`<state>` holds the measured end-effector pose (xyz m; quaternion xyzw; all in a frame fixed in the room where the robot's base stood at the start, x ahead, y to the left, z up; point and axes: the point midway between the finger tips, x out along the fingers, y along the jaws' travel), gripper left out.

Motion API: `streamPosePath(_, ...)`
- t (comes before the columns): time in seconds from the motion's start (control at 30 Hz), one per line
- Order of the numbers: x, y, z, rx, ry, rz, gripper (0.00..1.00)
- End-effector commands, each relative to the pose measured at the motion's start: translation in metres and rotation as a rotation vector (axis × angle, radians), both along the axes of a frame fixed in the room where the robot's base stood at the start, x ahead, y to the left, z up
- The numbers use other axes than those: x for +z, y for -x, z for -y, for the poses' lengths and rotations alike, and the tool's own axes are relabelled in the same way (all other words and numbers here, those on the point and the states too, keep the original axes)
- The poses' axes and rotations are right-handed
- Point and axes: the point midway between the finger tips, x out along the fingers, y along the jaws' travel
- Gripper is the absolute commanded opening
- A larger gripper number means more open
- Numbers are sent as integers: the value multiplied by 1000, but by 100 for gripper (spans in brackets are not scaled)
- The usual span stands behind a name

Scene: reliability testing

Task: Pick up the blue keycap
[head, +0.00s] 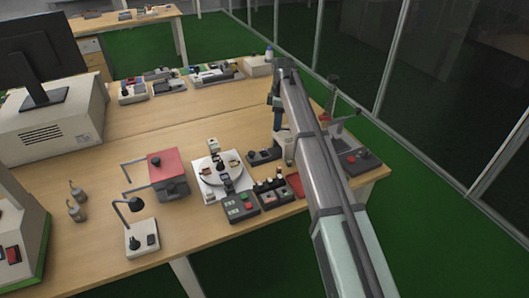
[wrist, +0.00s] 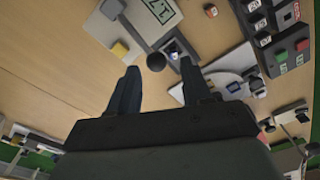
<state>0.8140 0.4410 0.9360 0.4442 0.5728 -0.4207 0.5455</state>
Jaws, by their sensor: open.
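I cannot make out a blue keycap with certainty. In the wrist view, a small pale-blue part (wrist: 174,50) sits in a dark holder just beyond my fingertips, too small to identify. My gripper (wrist: 158,70) is open, with its two dark fingers apart and nothing held between them. In the head view my gripper (head: 276,100) hangs above the right part of the bench. My arm hides part of the bench beneath it.
The wooden bench (head: 110,180) holds a red-topped box (head: 168,160), a white round fixture (head: 219,168), a lamp (head: 140,225) and a button box (head: 240,206).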

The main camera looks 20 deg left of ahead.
Motion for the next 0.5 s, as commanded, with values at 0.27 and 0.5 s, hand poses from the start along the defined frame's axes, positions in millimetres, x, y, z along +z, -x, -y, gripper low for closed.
streamPosePath(0.27, 9, 26, -41, 94, 49, 12, 49)
streamPosePath(0.5, -7, 27, -42, 98, 51, 12, 49)
